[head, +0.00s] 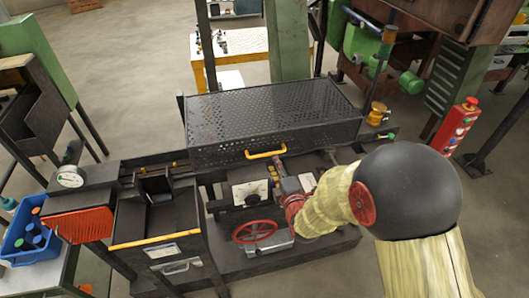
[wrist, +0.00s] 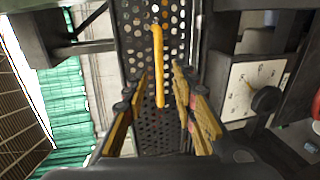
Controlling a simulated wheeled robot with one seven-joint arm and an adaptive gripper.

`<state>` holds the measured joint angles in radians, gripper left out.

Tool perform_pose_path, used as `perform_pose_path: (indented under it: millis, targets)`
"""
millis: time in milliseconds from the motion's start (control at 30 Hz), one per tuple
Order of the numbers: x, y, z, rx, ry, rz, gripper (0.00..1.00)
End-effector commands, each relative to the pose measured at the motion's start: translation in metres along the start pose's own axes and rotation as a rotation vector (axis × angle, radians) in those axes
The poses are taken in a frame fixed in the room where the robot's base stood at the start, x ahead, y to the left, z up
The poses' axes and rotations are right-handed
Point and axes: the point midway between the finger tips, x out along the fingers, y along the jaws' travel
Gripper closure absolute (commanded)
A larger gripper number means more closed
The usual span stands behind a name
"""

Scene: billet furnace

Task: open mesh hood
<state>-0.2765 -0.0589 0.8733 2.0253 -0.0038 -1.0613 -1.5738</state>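The mesh hood (head: 268,108) is a black perforated box lid and looks closed over the machine. Its yellow bar handle (head: 266,153) is on the front face. In the wrist view the handle (wrist: 157,65) stands upright in the picture before the perforated hood face (wrist: 138,62). My gripper (wrist: 160,84) is open, with a yellow-padded finger to each side of the handle's lower part in the picture. No contact with the handle shows, and I cannot tell the depth between them. In the head view my gripper is just below and right of the handle, partly hidden by my arm.
Below the hood are a white-faced gauge (head: 250,193) and a red handwheel (head: 255,231). A yellow-edged box (head: 158,225) stands at the left. A red control box (head: 456,126) is at the right. Open floor lies behind on the left.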

Motion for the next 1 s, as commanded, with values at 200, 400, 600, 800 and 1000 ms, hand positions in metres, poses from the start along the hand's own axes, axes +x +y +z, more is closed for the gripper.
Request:
perform_pose_path:
  millis: [200, 400, 600, 800, 1000]
  targets:
    - [0.026, 0.0, 0.0, 0.0, 0.0, 0.002, 0.73]
    - [0.054, 0.0, 0.0, 0.001, 0.0, 0.0, 0.73]
    - [0.071, 0.001, 0.0, 0.002, 0.0, 0.003, 0.73]
    - [0.075, 0.001, 0.0, 0.002, 0.0, 0.002, 0.73]
    - [0.075, 0.001, 0.0, 0.002, 0.0, 0.002, 0.75]
